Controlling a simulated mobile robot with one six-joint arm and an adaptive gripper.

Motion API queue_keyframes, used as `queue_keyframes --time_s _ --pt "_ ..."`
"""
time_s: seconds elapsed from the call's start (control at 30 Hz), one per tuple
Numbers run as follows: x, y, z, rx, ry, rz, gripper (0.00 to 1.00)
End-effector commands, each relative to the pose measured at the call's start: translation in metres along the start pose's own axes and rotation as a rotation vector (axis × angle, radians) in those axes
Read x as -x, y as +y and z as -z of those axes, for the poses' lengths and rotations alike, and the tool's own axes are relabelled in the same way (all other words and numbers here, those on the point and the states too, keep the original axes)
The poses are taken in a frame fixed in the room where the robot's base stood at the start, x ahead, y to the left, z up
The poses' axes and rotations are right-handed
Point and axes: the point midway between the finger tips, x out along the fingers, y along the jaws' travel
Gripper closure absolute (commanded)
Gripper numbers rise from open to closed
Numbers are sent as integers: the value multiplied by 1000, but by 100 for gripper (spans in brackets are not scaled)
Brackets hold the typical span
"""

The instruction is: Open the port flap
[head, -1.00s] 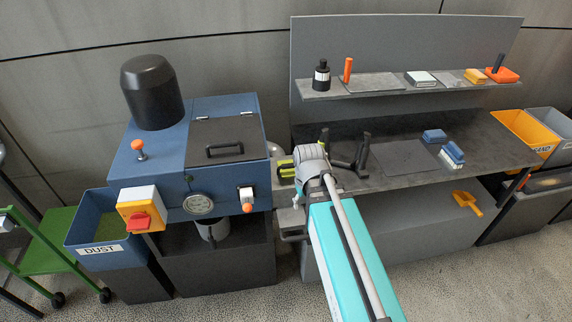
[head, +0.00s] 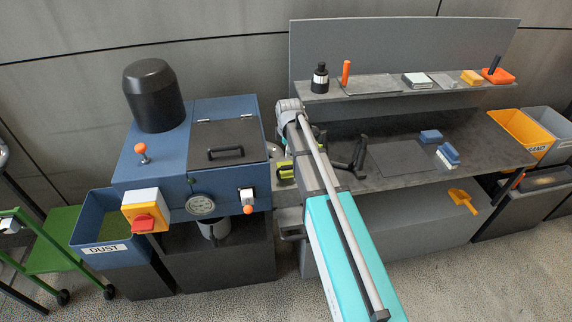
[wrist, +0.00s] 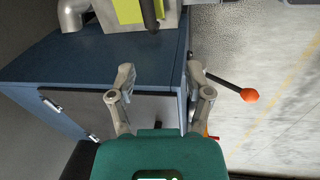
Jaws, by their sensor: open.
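The blue machine (head: 150,165) stands left of centre. A yellow-green plate (head: 285,169), which appears to be the port flap, shows at its right side, partly hidden by my arm. In the wrist view the yellow-green plate (wrist: 128,10) is at the top edge, with a dark handle (wrist: 150,14) in front of it, beside a grey pipe. My gripper (wrist: 160,82) is open and empty in the wrist view, over the blue machine and apart from the plate. In the head view my fingers are not clearly visible.
A lever with an orange knob (wrist: 249,95) sticks out at the machine's side, right of my fingers. The dark lid (head: 226,140) with its handle is closed. The grey bench (head: 400,180) holds blue blocks (head: 431,136). Floor in front is clear.

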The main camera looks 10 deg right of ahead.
Motion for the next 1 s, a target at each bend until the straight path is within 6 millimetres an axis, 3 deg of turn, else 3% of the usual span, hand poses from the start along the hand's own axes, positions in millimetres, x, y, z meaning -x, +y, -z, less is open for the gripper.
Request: queue_keyframes --time_s 0.03,0.2,0.67,1.0 --pt "1 9 2 34 0 -4 35" --pt "1 16 3 96 1 -13 35" --pt "-1 16 4 100 1 -12 35" --pt "-18 15 4 99 1 -12 35"
